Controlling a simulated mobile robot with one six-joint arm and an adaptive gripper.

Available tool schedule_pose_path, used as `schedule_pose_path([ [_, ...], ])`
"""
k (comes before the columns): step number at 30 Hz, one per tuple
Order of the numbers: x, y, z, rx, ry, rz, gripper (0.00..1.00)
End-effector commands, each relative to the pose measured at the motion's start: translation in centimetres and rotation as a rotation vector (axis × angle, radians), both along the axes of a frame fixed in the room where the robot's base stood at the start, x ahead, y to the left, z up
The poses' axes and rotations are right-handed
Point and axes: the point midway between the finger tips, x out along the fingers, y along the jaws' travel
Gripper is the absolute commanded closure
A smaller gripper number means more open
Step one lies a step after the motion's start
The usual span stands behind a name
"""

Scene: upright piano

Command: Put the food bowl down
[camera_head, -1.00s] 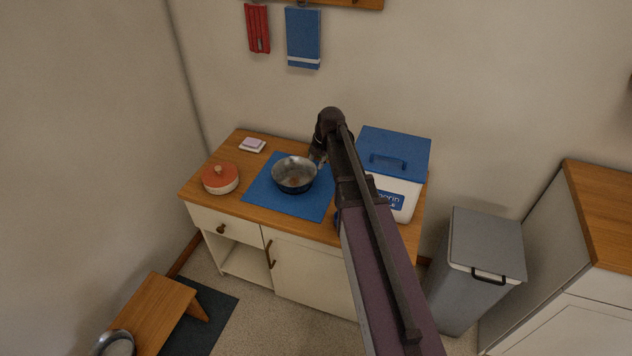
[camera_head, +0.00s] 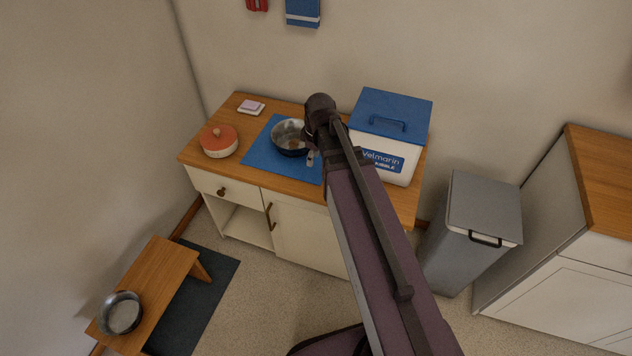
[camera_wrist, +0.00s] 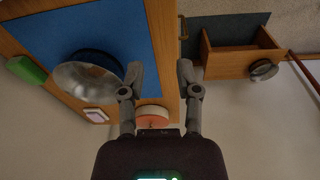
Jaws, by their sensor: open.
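A metal bowl with a dark blue outside (camera_head: 289,136) stands upright on the blue mat (camera_head: 262,156) on the cabinet top. I cannot tell whether that finger touches the bowl. A second metal bowl (camera_head: 122,312) with a pale inside stands on the low wooden bench (camera_head: 160,284).
An orange-lidded pot (camera_head: 219,141) is left of the mat. A small pale block (camera_head: 251,107) lies behind it. A white bin with a blue lid (camera_head: 390,120) stands right of my arm. A grey bin (camera_head: 472,235) is on the floor.

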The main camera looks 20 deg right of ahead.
Motion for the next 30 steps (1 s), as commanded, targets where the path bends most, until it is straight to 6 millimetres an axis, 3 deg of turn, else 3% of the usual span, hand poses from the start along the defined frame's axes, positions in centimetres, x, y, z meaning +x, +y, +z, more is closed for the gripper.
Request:
schedule_pose_path([
  [3,-2.3,0.6,-0.1,0.000,0.031,-0.169,0.57],
  [15,-8.2,1.7,-0.1,-0.017,0.108,-0.716,0.57],
  [21,-9.5,1.9,-0.1,-0.026,0.121,-0.852,0.57],
  [30,-9.6,2.0,-0.1,-0.026,0.122,-0.875,0.57],
])
